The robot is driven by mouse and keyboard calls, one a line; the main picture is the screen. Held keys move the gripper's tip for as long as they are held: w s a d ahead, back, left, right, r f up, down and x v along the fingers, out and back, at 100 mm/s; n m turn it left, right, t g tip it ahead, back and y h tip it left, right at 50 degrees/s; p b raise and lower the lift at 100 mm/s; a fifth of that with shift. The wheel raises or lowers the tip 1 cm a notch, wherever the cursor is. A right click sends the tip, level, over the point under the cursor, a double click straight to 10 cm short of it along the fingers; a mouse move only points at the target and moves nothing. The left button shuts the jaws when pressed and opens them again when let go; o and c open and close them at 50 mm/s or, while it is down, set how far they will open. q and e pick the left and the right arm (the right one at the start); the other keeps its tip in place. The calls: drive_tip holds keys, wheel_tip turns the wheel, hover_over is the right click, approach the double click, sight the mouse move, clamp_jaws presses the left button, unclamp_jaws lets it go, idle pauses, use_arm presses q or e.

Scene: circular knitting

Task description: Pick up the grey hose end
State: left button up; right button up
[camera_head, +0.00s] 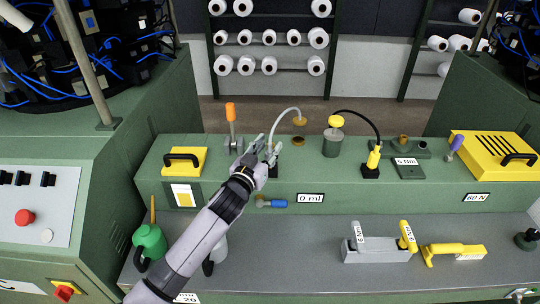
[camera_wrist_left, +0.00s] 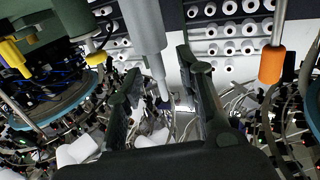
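The grey hose (camera_head: 286,112) arches up from a brass-coloured fitting on the green bench and comes down to its grey end (camera_head: 272,154) beside my left gripper. My left gripper (camera_head: 262,148) is at this end, and its fingers partly hide it in the head view. In the left wrist view the two dark fingers of my left gripper (camera_wrist_left: 165,100) stand apart. A grey cylinder (camera_wrist_left: 146,28), which looks like the hose end, reaches between them with its narrow tip. I cannot tell whether either finger touches it. My right gripper is not in view.
An orange-handled lever (camera_head: 231,112) stands just left of the gripper, also in the wrist view (camera_wrist_left: 272,62). To the right are a green canister with a yellow knob (camera_head: 333,143) and a yellow hose end (camera_head: 374,157). A blue-handled valve (camera_head: 278,203) is on the front face below.

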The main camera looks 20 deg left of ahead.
use_arm(q)
drive_tip(key=shift+w+d, duration=0.15)
drive_tip(key=shift+w, duration=0.7)
clamp_jaws()
